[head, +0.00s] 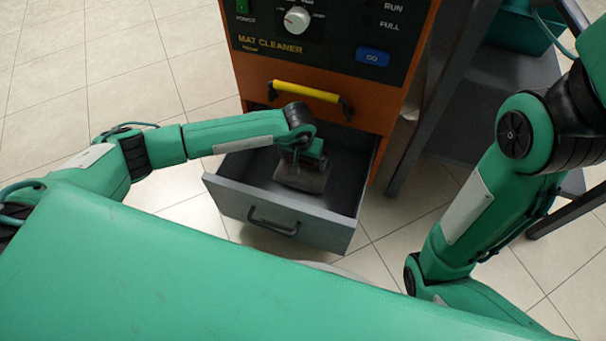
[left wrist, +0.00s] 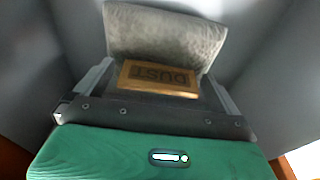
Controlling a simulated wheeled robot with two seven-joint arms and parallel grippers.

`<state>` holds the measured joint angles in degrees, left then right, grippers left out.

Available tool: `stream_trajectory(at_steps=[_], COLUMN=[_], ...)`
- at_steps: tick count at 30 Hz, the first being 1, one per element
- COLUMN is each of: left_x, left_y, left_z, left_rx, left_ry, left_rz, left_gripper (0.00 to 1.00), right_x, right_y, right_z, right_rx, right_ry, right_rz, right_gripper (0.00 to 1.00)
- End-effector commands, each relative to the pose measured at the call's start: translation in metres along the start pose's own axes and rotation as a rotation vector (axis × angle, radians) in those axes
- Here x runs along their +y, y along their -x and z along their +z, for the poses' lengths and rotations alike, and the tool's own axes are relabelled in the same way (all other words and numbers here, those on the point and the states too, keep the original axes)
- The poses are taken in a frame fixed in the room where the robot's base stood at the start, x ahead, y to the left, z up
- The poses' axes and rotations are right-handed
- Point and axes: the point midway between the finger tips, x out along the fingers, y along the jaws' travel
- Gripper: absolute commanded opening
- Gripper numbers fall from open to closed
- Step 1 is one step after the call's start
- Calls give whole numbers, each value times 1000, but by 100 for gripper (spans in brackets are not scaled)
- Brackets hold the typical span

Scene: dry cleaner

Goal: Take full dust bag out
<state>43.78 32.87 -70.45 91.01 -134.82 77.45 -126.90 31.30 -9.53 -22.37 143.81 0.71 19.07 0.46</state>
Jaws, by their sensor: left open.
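The full dust bag (left wrist: 165,38) is grey with a brown label reading "DUST" (left wrist: 158,78). It lies in the open grey drawer (head: 232,198) of the orange mat cleaner (head: 372,106). My left gripper (head: 302,172) reaches down into the drawer over the bag. In the left wrist view its two fingers (left wrist: 157,85) are apart, one on each side of the label. I cannot tell whether they touch the bag. In the head view the gripper hides part of the bag (head: 300,183). My right gripper is out of view; only my right arm shows.
The yellow handle (head: 306,91) sits on the cleaner's front above the drawer. The drawer's dark handle (head: 272,222) faces me. A dark metal table (head: 480,95) with a green bin (head: 515,28) stands at the right. Tiled floor on the left is clear.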

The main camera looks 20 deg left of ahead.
Motion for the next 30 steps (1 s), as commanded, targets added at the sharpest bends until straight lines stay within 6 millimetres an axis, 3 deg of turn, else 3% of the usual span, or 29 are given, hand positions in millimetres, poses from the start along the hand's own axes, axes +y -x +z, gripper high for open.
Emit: stream_trajectory(at_steps=[7, 15, 30], left_x=[0, 0, 0], left_y=[0, 0, 11], left_z=[0, 0, -2], left_rx=[0, -1, 0], left_ry=[0, 0, -1], left_rz=[0, 0, 0], left_gripper=[98, 45, 44], right_x=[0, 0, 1], right_y=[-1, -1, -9], right_z=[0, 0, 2], right_rx=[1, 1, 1], right_ry=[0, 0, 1], right_rz=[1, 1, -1], right_gripper=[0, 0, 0])
